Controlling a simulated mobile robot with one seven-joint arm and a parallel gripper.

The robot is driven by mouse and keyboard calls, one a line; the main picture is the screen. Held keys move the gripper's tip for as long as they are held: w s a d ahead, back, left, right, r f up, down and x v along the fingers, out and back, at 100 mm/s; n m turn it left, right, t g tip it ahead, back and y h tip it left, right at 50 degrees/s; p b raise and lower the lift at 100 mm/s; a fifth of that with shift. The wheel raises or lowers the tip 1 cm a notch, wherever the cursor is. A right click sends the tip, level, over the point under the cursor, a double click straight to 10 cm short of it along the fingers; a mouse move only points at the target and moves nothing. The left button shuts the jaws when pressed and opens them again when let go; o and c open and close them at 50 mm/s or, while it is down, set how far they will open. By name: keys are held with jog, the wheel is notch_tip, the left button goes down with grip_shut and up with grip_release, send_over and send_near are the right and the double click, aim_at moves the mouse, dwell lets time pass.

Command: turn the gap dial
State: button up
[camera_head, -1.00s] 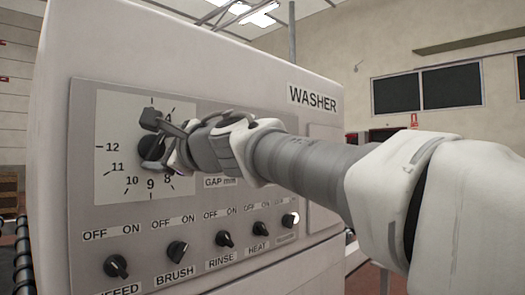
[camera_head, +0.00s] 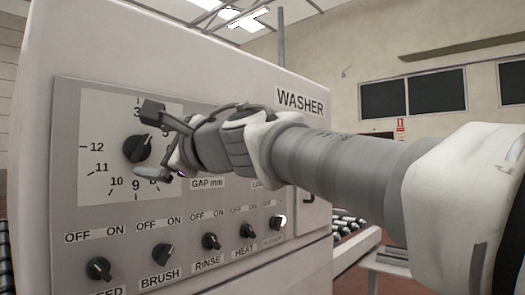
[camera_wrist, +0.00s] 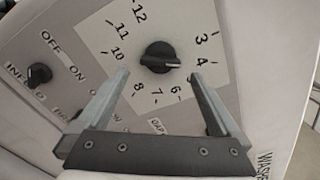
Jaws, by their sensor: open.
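The gap dial is a black round knob (camera_head: 137,149) on a pale square scale plate, on the front panel of the washer. It also shows in the wrist view (camera_wrist: 159,57), where its white pointer mark is towards the 4. My gripper (camera_head: 154,142) is open and empty in front of the dial. In the wrist view my gripper's fingertips (camera_wrist: 159,75) stand apart, to the lower left and lower right of the knob, with a gap to it on both sides. The right finger hides part of the scale near 5.
Below the dial is a row of several black OFF/ON switches, among them BRUSH (camera_head: 164,254) and RINSE (camera_head: 211,241). A roller conveyor (camera_head: 352,228) stands to the right of the washer. The floor beyond is partly hidden by my arm.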

jog(key=v, duration=1.2)
jog(key=shift+s+d, duration=0.2)
jog(key=shift+d, duration=0.15)
